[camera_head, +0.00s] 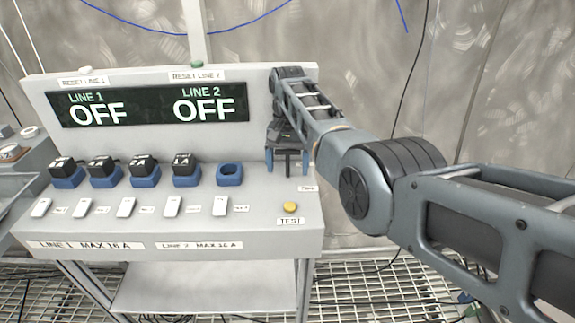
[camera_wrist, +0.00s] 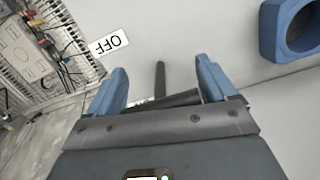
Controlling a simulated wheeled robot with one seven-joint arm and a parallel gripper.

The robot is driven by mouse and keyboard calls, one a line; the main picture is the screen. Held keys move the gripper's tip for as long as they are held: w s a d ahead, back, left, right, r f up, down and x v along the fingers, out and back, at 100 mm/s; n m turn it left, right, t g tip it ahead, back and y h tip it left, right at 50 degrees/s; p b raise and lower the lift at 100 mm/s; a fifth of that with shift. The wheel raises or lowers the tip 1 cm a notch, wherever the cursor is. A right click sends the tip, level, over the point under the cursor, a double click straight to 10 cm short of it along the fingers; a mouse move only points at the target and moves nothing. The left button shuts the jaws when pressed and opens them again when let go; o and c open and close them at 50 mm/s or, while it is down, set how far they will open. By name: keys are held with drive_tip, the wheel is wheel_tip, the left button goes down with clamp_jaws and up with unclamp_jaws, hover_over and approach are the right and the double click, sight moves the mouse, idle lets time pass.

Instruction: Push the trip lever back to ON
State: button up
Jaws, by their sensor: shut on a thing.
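My gripper (camera_head: 287,165) is at the right end of the grey panel console (camera_head: 190,240), pointing down at its top face. Part of the lever is hidden by my gripper. A white OFF label (camera_wrist: 111,43) is on the panel beside the left finger. The display (camera_head: 150,106) reads LINE 1 OFF and LINE 2 OFF.
Several black plugs sit in blue sockets along the console; one blue socket (camera_head: 229,174) is empty. White rocker switches line the front, with a yellow TEST button (camera_head: 289,207) at right. A green button (camera_head: 196,64) is on top. Cables and metal grating (camera_head: 400,295) lie beyond.

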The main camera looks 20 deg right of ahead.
drive_tip(key=shift+d, duration=0.3)
drive_tip(key=o, duration=1.2)
drive_tip(key=shift+a, duration=0.15)
drive_tip(key=shift+r, duration=0.2)
drive_tip(key=r, duration=0.7)
drive_tip(key=shift+w+d+r+b, duration=0.2)
drive_tip(key=shift+w+b, duration=0.1)
drive_tip(key=shift+w, duration=0.1)
